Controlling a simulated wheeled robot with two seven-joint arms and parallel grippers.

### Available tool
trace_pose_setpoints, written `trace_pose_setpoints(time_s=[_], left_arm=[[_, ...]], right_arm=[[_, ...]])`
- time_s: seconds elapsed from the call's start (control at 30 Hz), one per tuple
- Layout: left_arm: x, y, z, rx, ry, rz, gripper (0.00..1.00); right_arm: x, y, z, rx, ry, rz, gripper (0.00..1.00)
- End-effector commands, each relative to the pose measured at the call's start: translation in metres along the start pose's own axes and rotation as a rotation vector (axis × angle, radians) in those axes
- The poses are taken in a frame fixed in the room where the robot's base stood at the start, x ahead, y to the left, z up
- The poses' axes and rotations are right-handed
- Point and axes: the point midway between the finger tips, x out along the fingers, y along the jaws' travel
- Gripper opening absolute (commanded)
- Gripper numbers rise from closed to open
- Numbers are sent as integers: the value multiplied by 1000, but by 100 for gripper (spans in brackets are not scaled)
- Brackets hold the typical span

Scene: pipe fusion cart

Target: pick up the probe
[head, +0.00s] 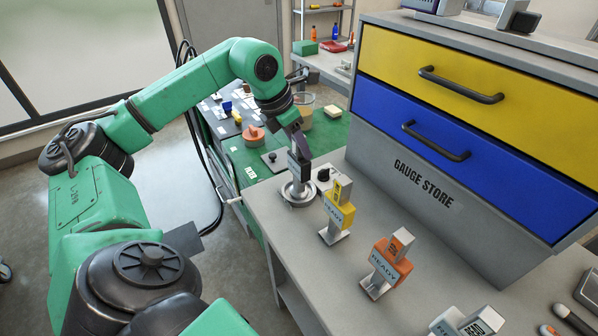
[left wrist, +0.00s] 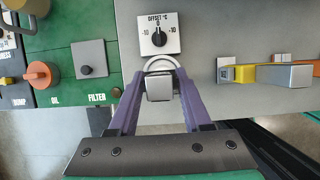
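A grey upright block with a label (head: 298,168), which looks like the probe, stands at a round silver dish (head: 298,194) near the grey bench's left edge. My left gripper (head: 300,145) reaches down over it from above. In the left wrist view the block's grey top (left wrist: 159,89) lies between the two purple fingers of my left gripper (left wrist: 160,82), with part of the silver ring (left wrist: 161,63) showing beyond it. The fingers are very close to its sides; whether they touch cannot be told. The block's lower part is partly hidden. My right gripper is not in view.
Yellow (head: 338,206) and orange (head: 388,264) labelled blocks stand on metal feet to the right. A dial (left wrist: 158,35) lies just beyond the ring. The gauge store drawers (head: 455,120) rise behind. A green bench (head: 262,170) with an orange knob (head: 253,136) is at the left.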

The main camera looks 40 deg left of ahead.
Motion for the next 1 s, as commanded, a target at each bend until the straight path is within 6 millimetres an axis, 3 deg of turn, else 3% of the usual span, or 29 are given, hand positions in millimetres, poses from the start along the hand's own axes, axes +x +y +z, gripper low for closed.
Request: trace_pose_setpoints(time_s=[0.03,0.1,1.0], left_arm=[[0,0,0,0,0,0,25],[0,0,0,0,0,0,0],[-1,0,0,0,-1,0,0]], right_arm=[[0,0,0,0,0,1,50],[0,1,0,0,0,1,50],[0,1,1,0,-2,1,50]])
